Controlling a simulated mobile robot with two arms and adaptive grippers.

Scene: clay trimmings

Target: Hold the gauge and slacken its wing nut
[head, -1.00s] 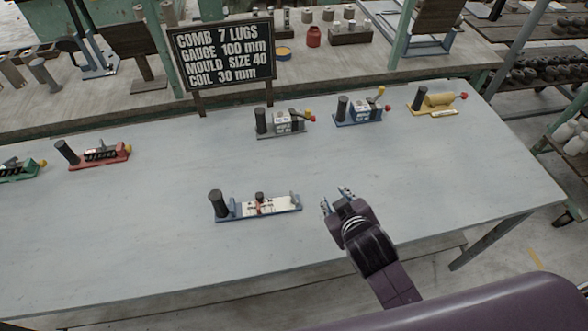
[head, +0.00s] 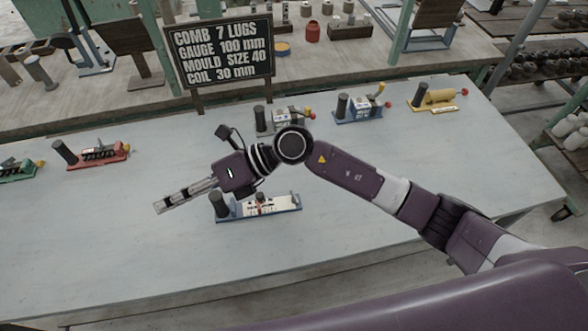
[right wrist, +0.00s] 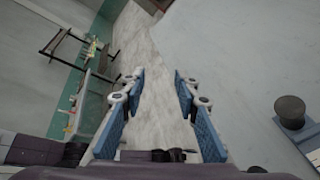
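The gauge (head: 285,204) lies on the pale table, with a blue base, a white scale strip and a black upright handle (head: 220,206) at its left end. Its small reddish wing nut (head: 261,196) stands mid-strip, partly hidden. My right gripper (head: 159,206) reaches over the gauge, its fingers pointing left beyond the handle, touching nothing visible. In the right wrist view the two blue-padded fingers (right wrist: 158,76) are apart with nothing between them. The black handle top (right wrist: 291,107) shows at the right there. My left gripper is not in view.
A sign (head: 222,54) reads GAUGE 100 mm. Behind the gauge stand a grey device (head: 283,121), a blue device (head: 358,108) and a yellow device (head: 433,98). A red device (head: 95,153) is at the left. The table's front left is clear.

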